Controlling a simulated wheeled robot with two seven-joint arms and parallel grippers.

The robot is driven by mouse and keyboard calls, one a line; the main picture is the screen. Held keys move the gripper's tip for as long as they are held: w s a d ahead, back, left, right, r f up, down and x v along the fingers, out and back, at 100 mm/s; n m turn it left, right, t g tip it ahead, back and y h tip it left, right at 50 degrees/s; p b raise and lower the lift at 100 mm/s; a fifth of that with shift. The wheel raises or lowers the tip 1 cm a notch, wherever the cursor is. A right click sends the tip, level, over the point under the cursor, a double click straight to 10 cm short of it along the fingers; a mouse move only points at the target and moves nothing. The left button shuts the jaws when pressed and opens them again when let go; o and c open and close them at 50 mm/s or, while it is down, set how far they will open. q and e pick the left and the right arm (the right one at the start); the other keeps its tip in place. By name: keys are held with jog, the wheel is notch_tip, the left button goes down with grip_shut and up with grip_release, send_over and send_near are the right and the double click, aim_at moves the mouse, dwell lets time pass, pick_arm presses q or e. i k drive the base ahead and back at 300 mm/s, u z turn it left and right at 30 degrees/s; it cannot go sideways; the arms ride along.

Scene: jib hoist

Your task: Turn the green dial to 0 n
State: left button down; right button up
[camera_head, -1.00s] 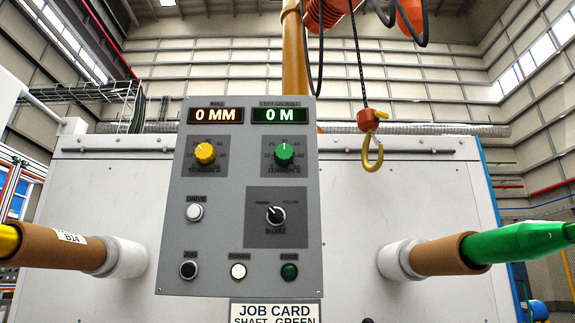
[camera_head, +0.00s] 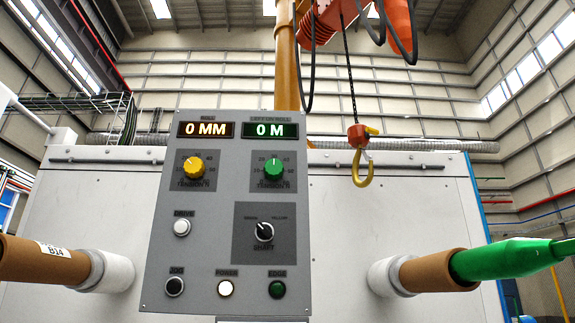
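The green dial (camera_head: 273,168) is a round knob on the right of the upper half of the grey control panel (camera_head: 210,260). Its light pointer mark stands about straight up. The scale numbers around it are small and partly hidden by the knob; the word TENSION shows below. The green display (camera_head: 270,130) above it reads 0 M. Neither of my grippers is in view, and nothing touches the dial.
A yellow dial (camera_head: 194,168) sits left of the green one under a display (camera_head: 206,130) reading 0 MM. Below are the DRIVE button (camera_head: 181,227), SHAFT selector (camera_head: 264,231) and several buttons. Brown rolls (camera_head: 430,273) flank the panel. A yellow hook (camera_head: 362,168) hangs right.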

aim_at(273, 169)
jog(key=z, duration=1.05)
jog(key=k, duration=1.05)
jog(key=u, duration=1)
